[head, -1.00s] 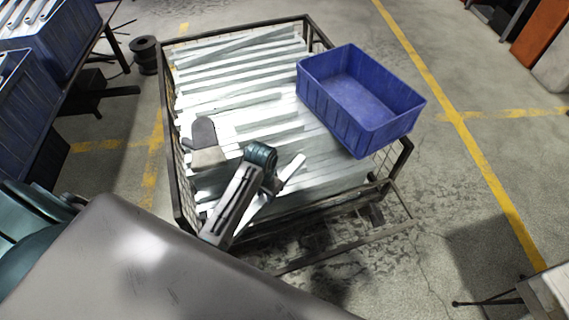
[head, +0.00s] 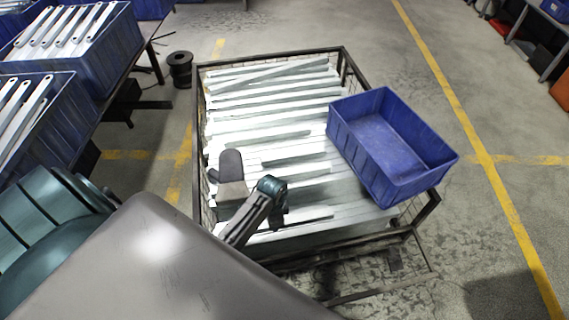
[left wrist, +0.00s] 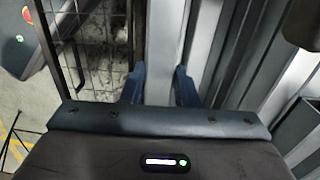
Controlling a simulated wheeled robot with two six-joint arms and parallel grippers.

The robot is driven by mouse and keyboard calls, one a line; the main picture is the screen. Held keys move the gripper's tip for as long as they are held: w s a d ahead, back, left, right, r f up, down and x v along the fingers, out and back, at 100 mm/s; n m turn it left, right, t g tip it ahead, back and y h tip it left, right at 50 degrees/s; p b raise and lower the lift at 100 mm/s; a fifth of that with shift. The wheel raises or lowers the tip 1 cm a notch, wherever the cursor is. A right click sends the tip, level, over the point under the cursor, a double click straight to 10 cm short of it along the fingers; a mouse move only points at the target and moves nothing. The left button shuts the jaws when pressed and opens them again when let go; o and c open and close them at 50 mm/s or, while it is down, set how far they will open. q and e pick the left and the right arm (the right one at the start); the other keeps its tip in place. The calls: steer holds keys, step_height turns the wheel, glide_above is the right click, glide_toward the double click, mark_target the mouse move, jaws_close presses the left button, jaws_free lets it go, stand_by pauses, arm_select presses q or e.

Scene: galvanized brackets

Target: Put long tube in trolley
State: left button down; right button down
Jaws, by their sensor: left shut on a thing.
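The trolley (head: 270,56) is a dark metal frame with mesh sides, filled with pale galvanized tubes lying roughly parallel. My left gripper (head: 277,217) is low over the trolley's near part; its fingertips are hard to make out in the head view. In the left wrist view my left gripper (left wrist: 158,88) has its two blue fingers on either side of a long grey tube (left wrist: 162,45), shut on it. This tube lies along the mesh side, beside other tubes. In the head view a pale tube (head: 308,217) shows at the gripper, nearly level. My right gripper is out of view.
A blue crate (head: 393,185) sits on the trolley's right side. A grey-and-beige object (head: 231,172) lies on the tubes near the left. Blue bins (head: 95,62) of brackets stand at the left. A black spool (head: 180,69) is on the floor. Floor right of the trolley is clear.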

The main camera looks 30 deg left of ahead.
arm_select(q)
step_height(320, 180, down, 5)
steer(key=shift+f, duration=0.7)
steer(key=c, duration=1.2)
jaws_free()
steer(key=shift+o, duration=0.4)
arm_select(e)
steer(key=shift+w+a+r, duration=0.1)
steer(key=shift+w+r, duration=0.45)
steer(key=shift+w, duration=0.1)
arm_select(q)
steer(key=shift+r, duration=0.35)
step_height(320, 180, up, 12)
steer(key=shift+f+p, duration=0.2)
steer(key=shift+p, duration=0.15)
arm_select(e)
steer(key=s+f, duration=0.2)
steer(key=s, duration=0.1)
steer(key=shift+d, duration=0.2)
